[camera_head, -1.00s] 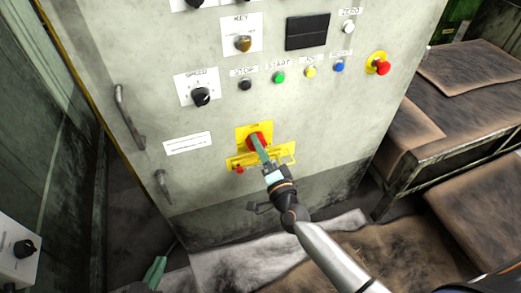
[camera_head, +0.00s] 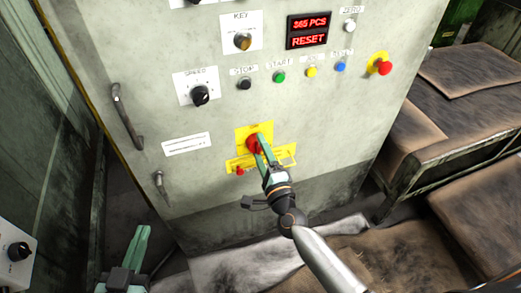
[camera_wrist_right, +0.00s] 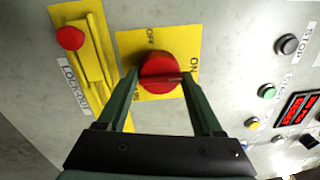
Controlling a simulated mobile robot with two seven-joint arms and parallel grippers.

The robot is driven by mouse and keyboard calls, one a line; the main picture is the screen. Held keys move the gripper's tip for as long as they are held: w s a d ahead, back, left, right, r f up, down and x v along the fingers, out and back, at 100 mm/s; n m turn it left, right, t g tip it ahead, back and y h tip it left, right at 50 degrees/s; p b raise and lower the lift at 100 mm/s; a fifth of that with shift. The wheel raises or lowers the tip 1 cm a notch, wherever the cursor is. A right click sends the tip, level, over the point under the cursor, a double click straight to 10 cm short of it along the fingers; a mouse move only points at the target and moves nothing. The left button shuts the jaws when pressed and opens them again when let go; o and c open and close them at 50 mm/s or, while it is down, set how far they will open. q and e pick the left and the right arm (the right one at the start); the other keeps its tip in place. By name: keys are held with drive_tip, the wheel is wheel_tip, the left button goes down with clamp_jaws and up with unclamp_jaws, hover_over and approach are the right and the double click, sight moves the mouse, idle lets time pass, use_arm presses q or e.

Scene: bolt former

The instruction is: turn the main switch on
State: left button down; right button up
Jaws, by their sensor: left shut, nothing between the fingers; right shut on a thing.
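The main switch (camera_head: 252,143) is a red rotary knob on a yellow plate on the cabinet front. It also shows in the wrist view (camera_wrist_right: 160,68), with OFF and ON printed on its plate. A dark mark on the knob points toward the ON side in that view. My right gripper (camera_head: 258,146) is shut on the knob, one green finger on each side. My left gripper (camera_head: 141,246) is shut and empty at the lower left, low and apart from the cabinet.
The display (camera_head: 308,32) is lit red with "365 PCS" and "RESET". Below the switch is a yellow lockout bar (camera_head: 278,158) with a small red knob. A red emergency button (camera_head: 383,68) sits at the right. Cabinet handles (camera_head: 127,115) stick out at left.

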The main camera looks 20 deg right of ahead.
drive_tip(key=shift+f, duration=0.15)
drive_tip(key=o, duration=1.3)
use_arm(q)
drive_tip(key=f, duration=0.2)
drive_tip(key=s+f+g, duration=0.1)
drive_tip(key=shift+s+f+n+g+p, duration=0.1)
drive_tip(key=shift+f+n+g+p, duration=0.2)
drive_tip(key=shift+f+p, duration=0.05)
use_arm(e)
drive_tip(key=s, duration=1.2)
drive_tip(key=shift+s+d+f, duration=0.2)
drive_tip(key=shift+s+f, duration=0.05)
drive_tip(key=shift+f, duration=0.15)
